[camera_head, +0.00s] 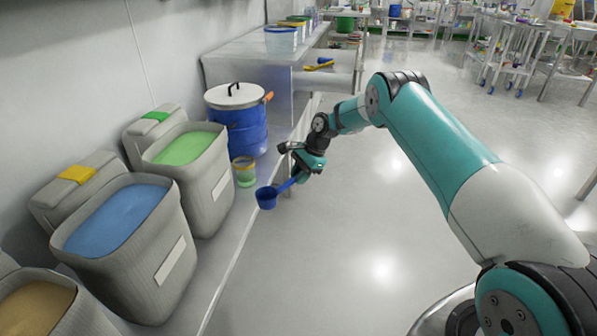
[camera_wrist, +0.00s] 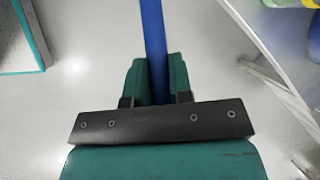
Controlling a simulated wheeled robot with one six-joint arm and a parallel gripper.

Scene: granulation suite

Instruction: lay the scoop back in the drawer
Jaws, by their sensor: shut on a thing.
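My gripper (camera_head: 303,172) is shut on the handle of a blue scoop (camera_head: 266,198). The scoop's cup hangs at the lower left of the gripper, over or just beside the bench's front edge. In the wrist view the blue handle (camera_wrist: 152,35) runs up between the two green fingers (camera_wrist: 154,72); the cup is out of that picture. What looks like an open drawer (camera_head: 330,83) juts from the bench beyond my gripper. A yellow and a blue tool (camera_head: 320,65) show at it. Its inside is mostly hidden.
On the bench, a green-yellow beaker (camera_head: 245,172) stands close to the scoop, with a blue lidded drum (camera_head: 238,118) behind it. Bins of green (camera_head: 187,148) and blue (camera_head: 120,218) powder stand nearer. Open floor (camera_head: 350,240) lies right of the bench.

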